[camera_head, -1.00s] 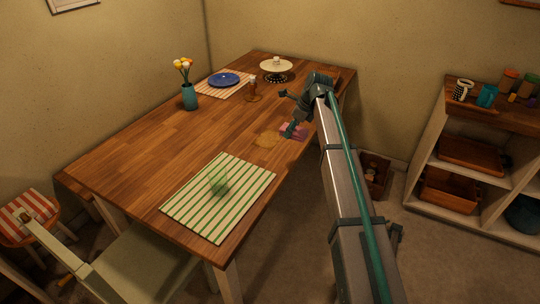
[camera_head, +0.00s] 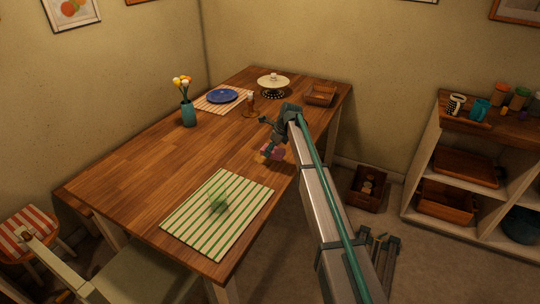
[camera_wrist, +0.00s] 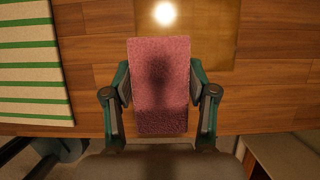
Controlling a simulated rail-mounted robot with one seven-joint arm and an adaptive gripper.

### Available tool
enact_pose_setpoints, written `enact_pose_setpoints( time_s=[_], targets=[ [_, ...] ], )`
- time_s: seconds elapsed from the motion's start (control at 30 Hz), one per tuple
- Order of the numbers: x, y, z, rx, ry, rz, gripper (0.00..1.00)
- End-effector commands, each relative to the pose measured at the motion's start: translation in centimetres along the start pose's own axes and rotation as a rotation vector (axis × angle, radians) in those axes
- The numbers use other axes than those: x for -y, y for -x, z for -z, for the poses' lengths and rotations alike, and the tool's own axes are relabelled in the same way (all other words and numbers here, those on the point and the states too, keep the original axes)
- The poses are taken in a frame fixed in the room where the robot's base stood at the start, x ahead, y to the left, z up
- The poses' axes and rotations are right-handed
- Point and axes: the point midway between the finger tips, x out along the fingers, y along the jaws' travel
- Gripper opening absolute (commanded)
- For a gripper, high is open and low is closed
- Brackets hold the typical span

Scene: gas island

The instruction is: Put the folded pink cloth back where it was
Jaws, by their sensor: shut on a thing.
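The folded pink cloth (camera_wrist: 160,85) is held between the two fingers of my gripper (camera_wrist: 160,90) in the wrist view. It looks like a flat pink rectangle with a shadow across it, over the wooden table near its edge. In the head view the cloth (camera_head: 277,151) shows small and partly hidden by my gripper (camera_head: 268,151). I cannot tell whether it touches the tabletop. A shiny yellowish patch (camera_wrist: 215,40) lies on the table just beyond the cloth in the wrist view.
A candle holder (camera_head: 251,107), blue plate (camera_head: 222,96), cake stand (camera_head: 273,81) and brown basket (camera_head: 319,95) stand farther back. The tabletop's left middle is clear.

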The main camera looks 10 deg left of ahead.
Motion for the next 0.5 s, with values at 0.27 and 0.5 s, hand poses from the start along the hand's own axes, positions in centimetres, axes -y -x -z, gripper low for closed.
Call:
enact_pose_setpoints(
  time_s=[0.27,0.5],
  targets=[
    [0.4,-2.1,0.0,-0.001,-0.001,-0.002,0.25],
    [0.4,-4.1,0.9,0.0,-0.001,0.0,0.25]
  ],
)
